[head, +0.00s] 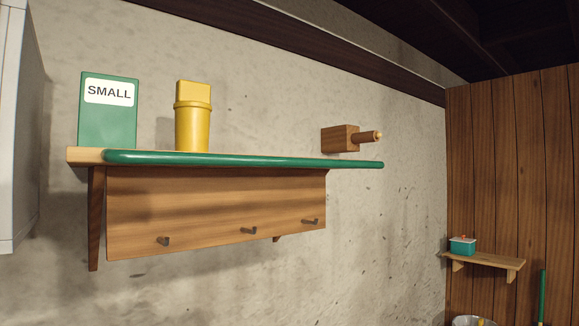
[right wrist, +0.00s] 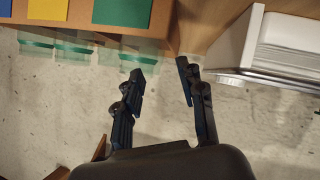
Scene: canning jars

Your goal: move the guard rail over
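The guard rail (head: 240,160) is a long green bar with rounded ends. In the head view it runs along the front of the wooden shelf (head: 85,155), from near the shelf's left end to the right, past the brown panel below. How it is fixed cannot be seen. A green box labelled SMALL (head: 108,120) and a yellow container (head: 193,120) stand at the shelf's left. My right gripper (right wrist: 160,70) shows only in the right wrist view. Its fingers are apart with nothing between them. The rail cannot be made out there with certainty. My left gripper is in neither view.
A wooden block with a peg (head: 340,139) shows at the right, above the rail. Several pegs stick out of the brown panel (head: 215,215). A small shelf (head: 485,260) holds a teal box (head: 462,245). Glassy green-banded things (right wrist: 90,48) and a white object (right wrist: 285,45) flank my right gripper.

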